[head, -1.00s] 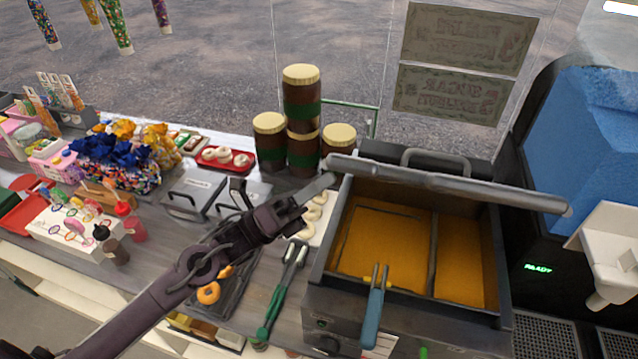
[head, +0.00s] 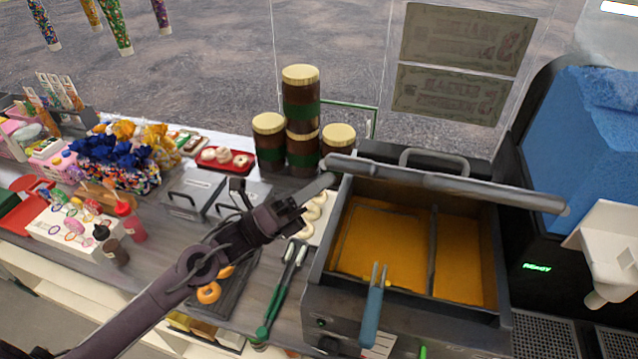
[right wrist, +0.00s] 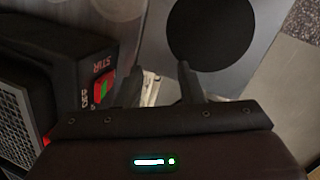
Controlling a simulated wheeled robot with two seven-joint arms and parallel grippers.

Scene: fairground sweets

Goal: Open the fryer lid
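The fryer (head: 322,300) stands at centre right, with amber oil (head: 385,240) showing in its vat. Its lid (head: 450,184) is raised and seen nearly edge-on as a long grey bar across the back of the vat, so the oil is uncovered. A grey handle (head: 435,157) shows behind the bar. My left gripper (head: 298,215) is just left of the fryer, below the lid's left end; its fingers are too unclear to judge, and I cannot tell whether it touches the lid. My right gripper (right wrist: 157,82) is open, fingers apart, in the right wrist view.
A blue-handled tool (head: 372,315) stands at the vat's front edge. Green-handled tongs (head: 280,290) lie left of the fryer. Stacked brown jars (head: 302,100) stand behind my left gripper.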

